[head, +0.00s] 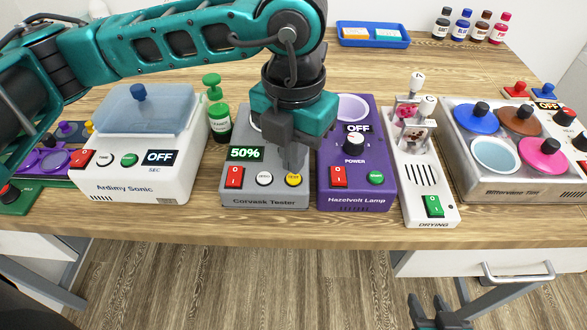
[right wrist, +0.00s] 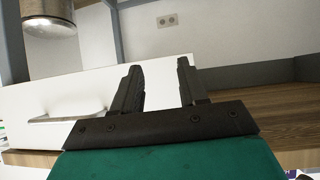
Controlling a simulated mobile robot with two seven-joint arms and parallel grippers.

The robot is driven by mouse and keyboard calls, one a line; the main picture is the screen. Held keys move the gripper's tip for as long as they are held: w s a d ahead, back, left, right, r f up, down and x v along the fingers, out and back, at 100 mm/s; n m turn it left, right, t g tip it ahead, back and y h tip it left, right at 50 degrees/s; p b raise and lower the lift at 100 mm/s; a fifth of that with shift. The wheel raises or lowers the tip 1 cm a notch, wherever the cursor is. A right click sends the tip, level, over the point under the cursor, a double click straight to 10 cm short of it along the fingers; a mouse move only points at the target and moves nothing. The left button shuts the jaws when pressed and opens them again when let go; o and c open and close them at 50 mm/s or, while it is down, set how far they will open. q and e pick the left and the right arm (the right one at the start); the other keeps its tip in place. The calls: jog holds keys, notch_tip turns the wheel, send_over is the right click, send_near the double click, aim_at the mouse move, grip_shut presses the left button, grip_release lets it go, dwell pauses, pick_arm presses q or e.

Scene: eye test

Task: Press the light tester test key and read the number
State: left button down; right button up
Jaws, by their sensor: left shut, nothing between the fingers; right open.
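The grey Corvask Tester (head: 265,190) stands on the wooden bench. Its display (head: 246,154) reads 50%. Along its front are a red switch (head: 234,177), a white ZERO key (head: 264,178) and a yellow TEST key (head: 293,179). My left gripper (head: 294,166) is shut and empty, pointing down with its tips just above or at the TEST key; I cannot tell if they touch it. The arm and gripper hide the tester's back part. My right gripper (head: 438,312) is open and empty, low in front of the bench; its spread fingers show in the right wrist view (right wrist: 160,90).
The purple Hazelvolt Lamp (head: 357,190) stands close right of the tester, its display reading OFF. A green bottle (head: 218,120) and the white Ardimy Sonic (head: 140,175) stand to the left. A white drying unit (head: 425,190) and a hotplate-like unit (head: 510,190) are further right.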

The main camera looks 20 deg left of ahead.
pick_arm(q)
notch_tip(320, 180, up, 6)
jog(key=p, duration=0.3)
jog(key=shift+s+f, duration=0.1)
jog(key=shift+f, duration=0.05)
dwell(0.6)
